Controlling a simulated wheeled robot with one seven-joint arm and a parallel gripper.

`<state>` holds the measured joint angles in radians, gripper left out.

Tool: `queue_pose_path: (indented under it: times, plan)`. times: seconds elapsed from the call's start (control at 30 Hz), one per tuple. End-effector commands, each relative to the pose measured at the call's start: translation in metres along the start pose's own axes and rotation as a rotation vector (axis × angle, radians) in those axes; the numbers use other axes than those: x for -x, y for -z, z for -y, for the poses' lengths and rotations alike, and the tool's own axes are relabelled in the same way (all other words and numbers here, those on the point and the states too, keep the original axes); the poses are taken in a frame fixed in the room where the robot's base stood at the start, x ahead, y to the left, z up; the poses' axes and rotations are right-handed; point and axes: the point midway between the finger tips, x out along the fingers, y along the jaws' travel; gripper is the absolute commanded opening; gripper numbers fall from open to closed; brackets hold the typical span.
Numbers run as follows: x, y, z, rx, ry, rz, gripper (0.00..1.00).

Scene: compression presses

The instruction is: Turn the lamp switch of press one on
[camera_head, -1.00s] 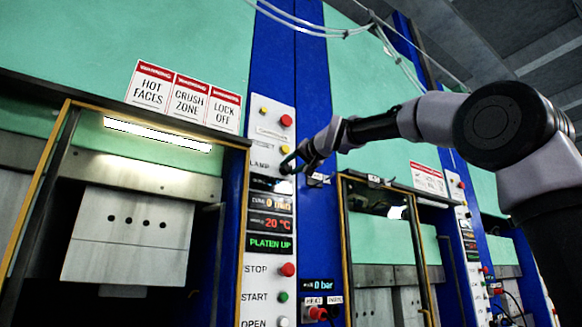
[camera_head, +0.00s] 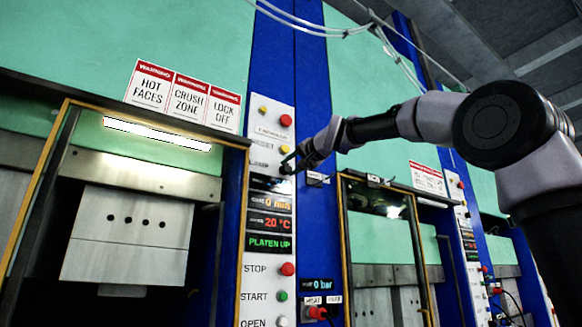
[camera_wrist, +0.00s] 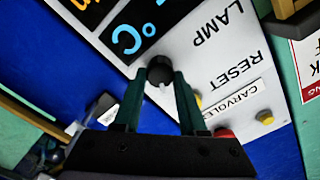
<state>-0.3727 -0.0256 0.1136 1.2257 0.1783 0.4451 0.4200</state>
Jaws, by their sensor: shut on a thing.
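The lamp switch is a round black knob (camera_wrist: 159,70) with a pale mark, on the white control panel of the nearest press. The word LAMP stands beside it, upside down in the wrist view. My gripper (camera_wrist: 164,80) has its two dark fingers closed on either side of the knob. In the head view my gripper (camera_head: 288,165) is at the panel and hides the knob. The press (camera_head: 130,235) has a lit white strip lamp (camera_head: 157,133) under its upper edge. Its display reads PLATEN UP and 20 °C.
The panel carries a red button (camera_head: 286,120) and a yellow button (camera_head: 285,149) above the knob, and a red STOP button (camera_head: 287,269) and a green START button (camera_head: 282,296) below. A second press (camera_head: 385,250) stands to the right. Warning signs (camera_head: 184,96) hang above.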

Motion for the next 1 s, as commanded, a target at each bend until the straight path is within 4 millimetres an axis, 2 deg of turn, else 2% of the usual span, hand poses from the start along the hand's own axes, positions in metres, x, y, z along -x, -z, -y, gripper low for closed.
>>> queue_pose_path:
  times: [0.07, 0.1, 0.13, 0.17, 0.47, 0.57, 1.0]
  plan:
    - [0.000, 0.000, -0.001, -0.002, -0.001, 0.001, 0.00]
    - [0.000, 0.000, -0.001, -0.002, -0.001, 0.001, 0.56]
    - [0.000, 0.000, -0.001, -0.001, -0.001, 0.001, 0.68]
    - [0.000, 0.000, -0.001, -0.001, -0.001, 0.001, 0.71]
    - [0.001, 0.000, 0.000, 0.000, 0.000, 0.000, 0.71]
    - [0.008, 0.001, 0.000, 0.001, -0.001, -0.001, 0.71]
    - [0.089, 0.000, 0.000, 0.000, 0.000, -0.001, 0.71]
